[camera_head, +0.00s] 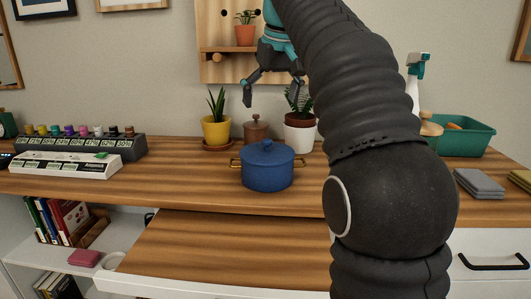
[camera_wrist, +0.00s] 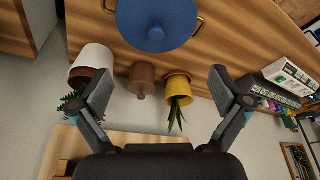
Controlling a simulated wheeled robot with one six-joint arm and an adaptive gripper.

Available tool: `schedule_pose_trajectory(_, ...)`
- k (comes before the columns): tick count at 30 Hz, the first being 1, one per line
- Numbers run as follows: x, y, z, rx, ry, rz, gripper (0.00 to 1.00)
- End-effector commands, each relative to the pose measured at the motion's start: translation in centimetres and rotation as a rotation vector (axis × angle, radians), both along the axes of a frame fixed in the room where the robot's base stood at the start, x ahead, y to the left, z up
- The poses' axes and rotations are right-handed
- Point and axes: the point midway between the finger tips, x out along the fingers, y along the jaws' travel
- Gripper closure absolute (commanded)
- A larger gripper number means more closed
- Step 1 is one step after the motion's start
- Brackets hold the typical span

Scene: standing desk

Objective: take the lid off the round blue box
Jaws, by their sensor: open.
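The round blue box (camera_head: 267,170) stands upright on the wooden desk in the head view. It has a brass handle on each side. Its blue lid (camera_head: 267,152) sits on top and has a small blue knob in the middle. In the wrist view the lid (camera_wrist: 157,20) is seen from above at the top edge, partly cut off. My gripper (camera_head: 272,102) is open and empty, in the air above and behind the box. In the wrist view its two fingers are spread wide (camera_wrist: 160,82), apart from the lid.
Behind the box stand a yellow plant pot (camera_head: 216,131), a brown lidded jar (camera_head: 256,131) and a white plant pot (camera_head: 299,132). A peg board (camera_head: 220,66) with a shelf is close to my gripper. A labelled rack (camera_head: 75,145) stands left. Desk around the box front is clear.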

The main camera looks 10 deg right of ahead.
Motion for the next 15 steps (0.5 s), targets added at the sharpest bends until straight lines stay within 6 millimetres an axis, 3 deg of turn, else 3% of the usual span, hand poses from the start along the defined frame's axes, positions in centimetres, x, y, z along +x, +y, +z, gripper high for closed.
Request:
schedule_pose_trajectory(7, 1.2, 0.3, -4.4, 0.000, 0.001, 0.001, 0.00)
schedule_pose_trajectory(15, 1.8, 0.5, -6.1, 0.000, 0.000, 0.004, 0.00)
